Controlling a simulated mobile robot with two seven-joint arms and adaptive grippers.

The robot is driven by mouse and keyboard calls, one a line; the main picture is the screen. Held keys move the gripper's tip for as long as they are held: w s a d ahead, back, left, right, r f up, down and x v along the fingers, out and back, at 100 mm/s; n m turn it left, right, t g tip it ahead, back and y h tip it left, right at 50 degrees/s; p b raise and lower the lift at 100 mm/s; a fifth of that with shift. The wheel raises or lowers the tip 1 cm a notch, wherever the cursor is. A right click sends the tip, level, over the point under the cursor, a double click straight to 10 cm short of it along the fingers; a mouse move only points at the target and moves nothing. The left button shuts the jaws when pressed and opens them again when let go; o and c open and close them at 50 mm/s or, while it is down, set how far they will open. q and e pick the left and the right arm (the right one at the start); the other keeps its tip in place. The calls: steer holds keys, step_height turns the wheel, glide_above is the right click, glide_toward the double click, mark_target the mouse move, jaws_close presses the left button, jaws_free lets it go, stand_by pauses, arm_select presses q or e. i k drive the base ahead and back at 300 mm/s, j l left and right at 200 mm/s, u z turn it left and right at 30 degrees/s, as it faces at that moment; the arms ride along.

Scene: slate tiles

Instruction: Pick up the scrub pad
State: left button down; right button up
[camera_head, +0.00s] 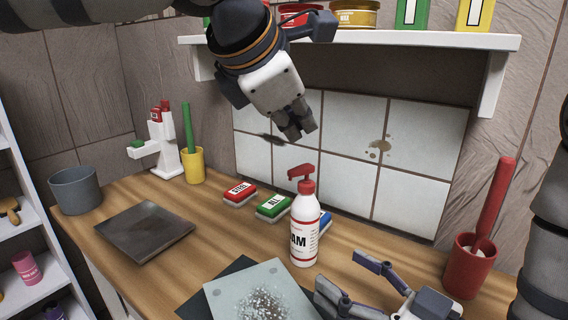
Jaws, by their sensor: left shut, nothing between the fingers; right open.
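Three small scrub pads with pale undersides lie in a row on the wooden counter: a red one (240,193), a green one (273,207) and a blue one (326,220). The blue one is mostly hidden behind a white spray bottle (304,238) with a red top. My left gripper (298,131) is shut and empty, hanging above the pads in front of the tiled panel. My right gripper (343,276) is open and empty at the lower right, beside the bottle, low over the counter's front.
A speckled glass plate (222,297) lies on a dark mat at the front. A dark slab (143,231), grey bucket (76,190) and yellow cup (194,165) stand left. A red holder (467,267) stands right. A white shelf (440,40) overhangs the back.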

mark_target(275, 207)
steer(key=k+j, duration=0.9)
steer(key=k, duration=0.25)
